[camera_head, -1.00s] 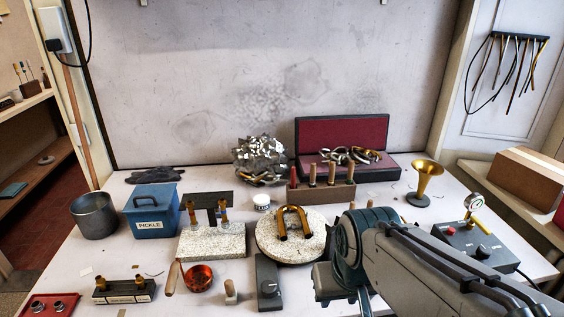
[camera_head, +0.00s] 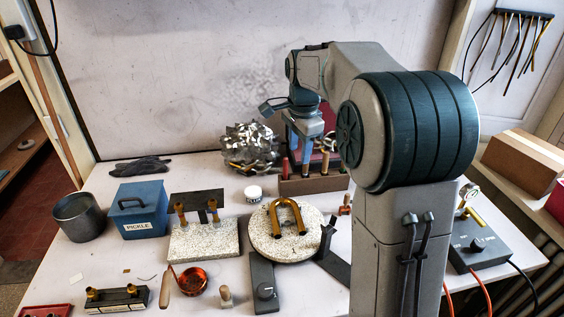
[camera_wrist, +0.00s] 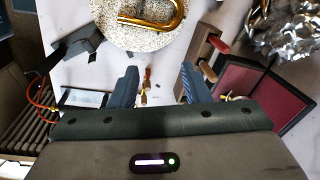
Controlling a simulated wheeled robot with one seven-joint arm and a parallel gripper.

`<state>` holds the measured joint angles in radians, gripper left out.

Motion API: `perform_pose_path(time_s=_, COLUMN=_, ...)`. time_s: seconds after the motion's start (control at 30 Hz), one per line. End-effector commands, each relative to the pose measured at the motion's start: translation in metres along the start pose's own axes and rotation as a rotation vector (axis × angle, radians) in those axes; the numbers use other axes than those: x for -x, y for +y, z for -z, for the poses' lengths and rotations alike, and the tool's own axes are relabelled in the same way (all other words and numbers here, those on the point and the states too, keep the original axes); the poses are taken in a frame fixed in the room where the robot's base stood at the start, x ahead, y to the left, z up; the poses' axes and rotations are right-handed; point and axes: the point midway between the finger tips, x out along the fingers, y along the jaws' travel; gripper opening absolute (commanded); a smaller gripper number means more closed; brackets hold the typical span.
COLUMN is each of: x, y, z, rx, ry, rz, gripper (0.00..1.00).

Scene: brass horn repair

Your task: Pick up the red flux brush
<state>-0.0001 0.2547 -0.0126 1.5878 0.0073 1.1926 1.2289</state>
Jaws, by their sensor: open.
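The red flux brush (camera_head: 285,167) stands upright in the wooden rack (camera_head: 316,185), at its left end in the head view. Only its red handle shows. In the wrist view the red handle (camera_wrist: 218,44) sticks up from the rack (camera_wrist: 203,48), beyond and to the right of my right finger. My gripper (camera_head: 304,150) is over the rack in the head view, its blue fingers pointing down. In the wrist view my gripper (camera_wrist: 160,82) is open, with no brush between its fingers. Small copper-coloured pieces (camera_wrist: 146,86) show in the gap, lower down on the table.
Other wooden handles (camera_head: 306,163) stand close beside the brush in the rack. A crumpled silvery heap (camera_head: 250,146) is just left of it. The open dark-red case (camera_wrist: 265,92) lies close by. A round stone slab (camera_head: 285,252) with a brass bend (camera_head: 287,209) is in front.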

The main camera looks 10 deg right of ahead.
Motion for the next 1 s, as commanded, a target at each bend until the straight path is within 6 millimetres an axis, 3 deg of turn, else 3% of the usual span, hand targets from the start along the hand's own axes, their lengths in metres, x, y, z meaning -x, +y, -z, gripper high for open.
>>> perform_pose_path(time_s=0.03, x=-0.001, y=-0.020, z=0.007, rx=-0.083, ry=-0.004, rz=-0.014, gripper=0.43)
perform_pose_path(time_s=0.2, x=-0.017, y=-0.074, z=0.028, rx=-0.399, ry=-0.006, rz=-0.051, gripper=0.43)
perform_pose_path(time_s=0.4, x=-0.043, y=-0.118, z=0.044, rx=-0.712, ry=0.004, rz=-0.089, gripper=0.43)
perform_pose_path(time_s=0.6, x=-0.060, y=-0.137, z=0.051, rx=-0.882, ry=0.014, rz=-0.106, gripper=0.43)
perform_pose_path(time_s=0.77, x=-0.075, y=-0.138, z=0.052, rx=-0.919, ry=0.017, rz=-0.113, gripper=0.43)
perform_pose_path(time_s=1.0, x=-0.121, y=-0.133, z=0.049, rx=-0.917, ry=0.017, rz=-0.115, gripper=0.43)
